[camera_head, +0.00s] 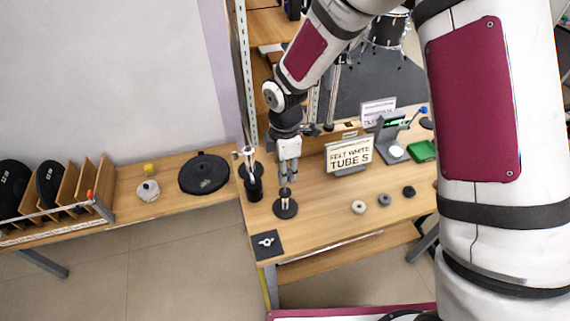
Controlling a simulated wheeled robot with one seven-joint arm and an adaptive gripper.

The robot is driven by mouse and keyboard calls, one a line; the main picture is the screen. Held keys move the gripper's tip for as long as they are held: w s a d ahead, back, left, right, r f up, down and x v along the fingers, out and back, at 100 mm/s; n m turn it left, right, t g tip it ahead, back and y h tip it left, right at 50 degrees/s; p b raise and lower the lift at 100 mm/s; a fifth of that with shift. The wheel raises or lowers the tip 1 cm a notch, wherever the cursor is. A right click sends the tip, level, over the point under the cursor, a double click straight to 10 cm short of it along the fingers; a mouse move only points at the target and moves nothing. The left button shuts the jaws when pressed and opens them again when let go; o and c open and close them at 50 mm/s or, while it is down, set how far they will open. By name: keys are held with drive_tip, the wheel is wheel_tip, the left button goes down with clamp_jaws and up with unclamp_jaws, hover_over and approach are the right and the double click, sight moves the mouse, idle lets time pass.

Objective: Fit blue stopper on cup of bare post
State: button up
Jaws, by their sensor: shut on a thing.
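My gripper (286,184) points down at the left part of the wooden table. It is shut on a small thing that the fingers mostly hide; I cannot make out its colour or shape. Directly below, a short post (285,200) stands upright on a round black base (286,210). The gripper's tips are at or just above the post's top; I cannot tell whether they touch. No cup can be made out on the post. A small blue thing (423,110) shows at the far right of the table; I cannot tell whether it is a stopper.
A dark holder (253,188) with upright metal pieces stands close left of the post. A dark square pad (267,245) lies at the front corner. Beige (358,207), grey (384,199) and black (409,191) rings lie right, before a sign (349,154). Table between is clear.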

drive_tip(key=shift+f+b, duration=0.75)
drive_tip(key=shift+f, duration=1.35)
drive_tip(key=o, duration=0.9)
wheel_tip(320, 180, up, 12)
